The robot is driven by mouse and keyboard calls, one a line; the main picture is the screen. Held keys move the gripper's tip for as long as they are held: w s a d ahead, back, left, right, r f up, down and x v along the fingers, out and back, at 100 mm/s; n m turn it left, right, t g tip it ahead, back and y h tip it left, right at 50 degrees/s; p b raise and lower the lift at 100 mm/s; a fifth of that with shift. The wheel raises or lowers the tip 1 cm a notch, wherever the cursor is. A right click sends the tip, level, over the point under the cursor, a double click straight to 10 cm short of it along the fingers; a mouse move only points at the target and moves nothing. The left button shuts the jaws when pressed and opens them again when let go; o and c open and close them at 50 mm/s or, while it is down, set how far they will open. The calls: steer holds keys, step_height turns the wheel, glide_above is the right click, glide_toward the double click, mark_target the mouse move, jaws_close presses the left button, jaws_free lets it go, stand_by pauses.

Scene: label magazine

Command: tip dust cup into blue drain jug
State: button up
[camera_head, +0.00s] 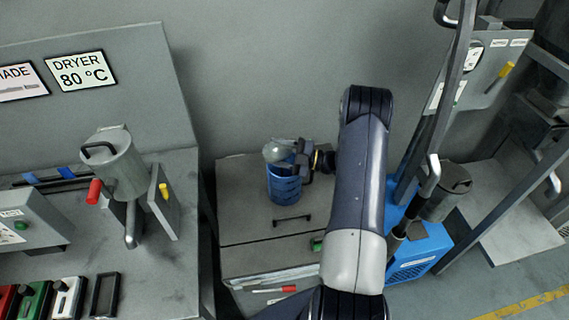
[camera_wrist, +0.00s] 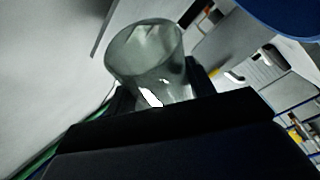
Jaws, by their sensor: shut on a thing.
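The dust cup (camera_head: 277,151) is a clear, greyish cup. My gripper (camera_head: 298,157) is shut on it and holds it over the top of the blue drain jug (camera_head: 284,186), overlapping its rim in the head view. The cup looks tilted; whether it touches the jug I cannot tell. The jug stands upright on a grey cabinet top, its handle at the right. In the wrist view the clear cup (camera_wrist: 146,58) sits between my dark fingers; its contents cannot be made out. A blue curved shape at the upper right of that view may be the jug.
The grey cabinet (camera_head: 244,211) has a black handle and free room on top around the jug. A bench with a grey hopper (camera_head: 120,165) is at the left. A blue machine (camera_head: 418,250) with a hose and canister stands at the right. A wall is behind.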

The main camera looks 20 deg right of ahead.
steer(key=shift+w+d+r+m+t, duration=0.1)
steer(key=shift+w+d+m+t, duration=0.15)
steer(key=shift+m, duration=0.4)
steer(key=shift+w+d+r+m+t, duration=0.1)
steer(key=shift+d+m+t, duration=0.2)
steer(key=shift+m, duration=0.35)
stand_by(0.7)
stand_by(0.8)
steer(key=n, duration=0.2)
steer(key=s+a+f+n+g, duration=0.1)
steer(key=a+n+g+h+b, duration=0.1)
steer(key=n, duration=0.1)
steer(key=shift+s+a+f+n, duration=0.1)
steer(key=shift+s+f+n, duration=0.05)
steer(key=shift+s+n, duration=0.15)
steer(key=shift+w, duration=0.1)
steer(key=shift+f, duration=0.1)
